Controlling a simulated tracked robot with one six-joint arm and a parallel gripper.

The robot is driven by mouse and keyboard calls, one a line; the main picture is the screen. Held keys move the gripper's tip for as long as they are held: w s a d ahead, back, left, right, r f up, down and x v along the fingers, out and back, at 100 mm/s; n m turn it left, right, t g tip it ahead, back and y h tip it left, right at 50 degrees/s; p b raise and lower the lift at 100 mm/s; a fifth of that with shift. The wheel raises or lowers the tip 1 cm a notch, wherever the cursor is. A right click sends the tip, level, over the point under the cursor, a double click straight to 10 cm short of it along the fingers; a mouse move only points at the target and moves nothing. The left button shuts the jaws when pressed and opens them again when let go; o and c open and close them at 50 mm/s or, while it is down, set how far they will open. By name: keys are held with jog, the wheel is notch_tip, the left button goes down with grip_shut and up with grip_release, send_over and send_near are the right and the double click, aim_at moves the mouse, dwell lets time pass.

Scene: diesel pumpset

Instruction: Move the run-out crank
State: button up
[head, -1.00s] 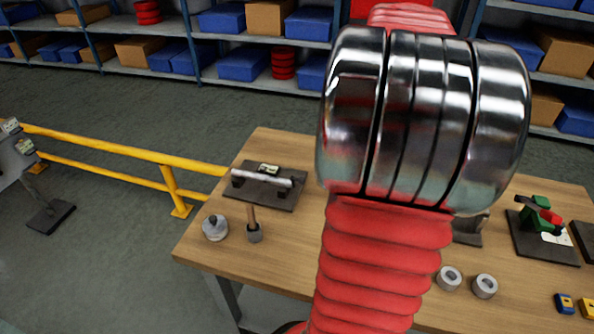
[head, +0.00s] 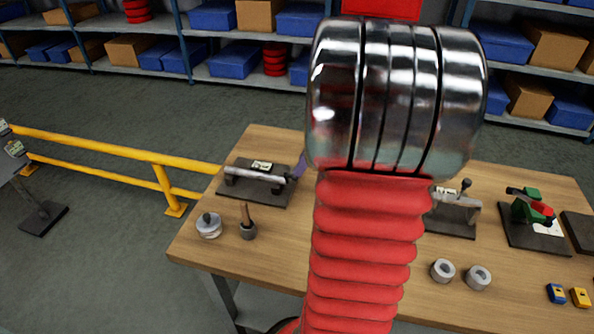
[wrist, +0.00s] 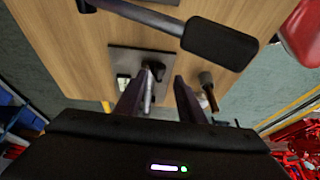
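In the head view my arm hides that part of the bench. A fixture with a pale bar on a dark plate (head: 256,197) is at the bench's left; its plate also shows in the wrist view (wrist: 122,60).
The wooden bench (head: 330,150) also holds a round metal weight (head: 208,226), a wooden-handled tool (head: 248,230), two grey rings (head: 443,270), a plate with a ball-knobbed lever (head: 452,220) and a green and red device (head: 532,210). A yellow rail (head: 110,145) stands at left.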

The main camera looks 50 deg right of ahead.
jog(key=shift+x, duration=2.2)
grip_shut()
